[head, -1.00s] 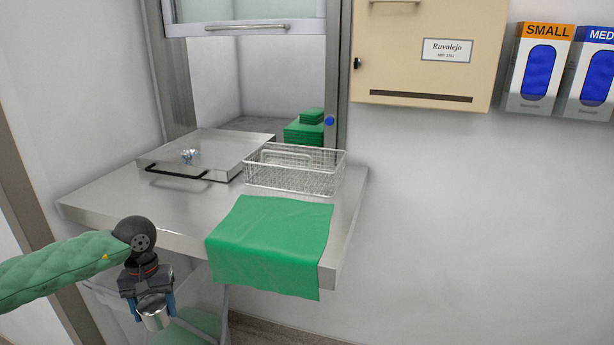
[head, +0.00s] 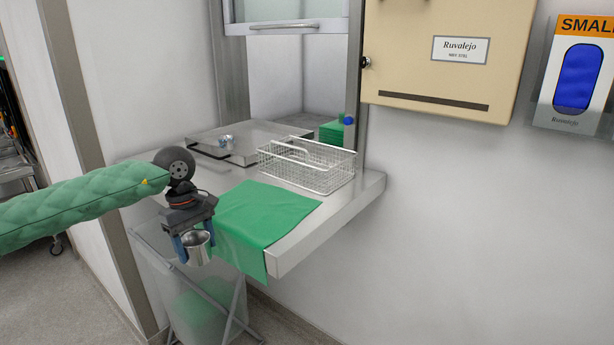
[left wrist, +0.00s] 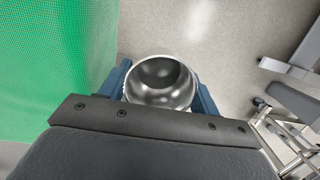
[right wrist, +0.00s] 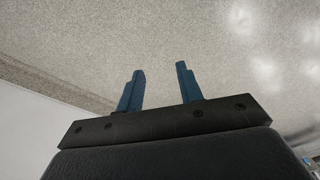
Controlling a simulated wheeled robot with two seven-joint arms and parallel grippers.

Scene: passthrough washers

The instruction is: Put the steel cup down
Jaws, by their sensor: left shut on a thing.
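The steel cup (head: 197,247) is a small shiny metal cup. My left gripper (head: 194,246) is shut on it, with one blue finger on each side. In the left wrist view the cup (left wrist: 161,82) sits between the fingers, its open mouth facing the camera and no contents to be made out. In the head view the cup is in front of the steel counter (head: 318,222), near the green cloth (head: 262,212) that hangs over its front edge. My right gripper (right wrist: 159,90) shows only in the right wrist view. Its blue fingers are apart with nothing between them.
On the counter stand a wire basket (head: 312,172) and a steel tray (head: 262,153) with small shiny items on it. A framed bin with a clear bag (head: 205,300) stands below the cloth. A beige cabinet (head: 440,75) hangs at the right. The counter's right front strip is bare.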

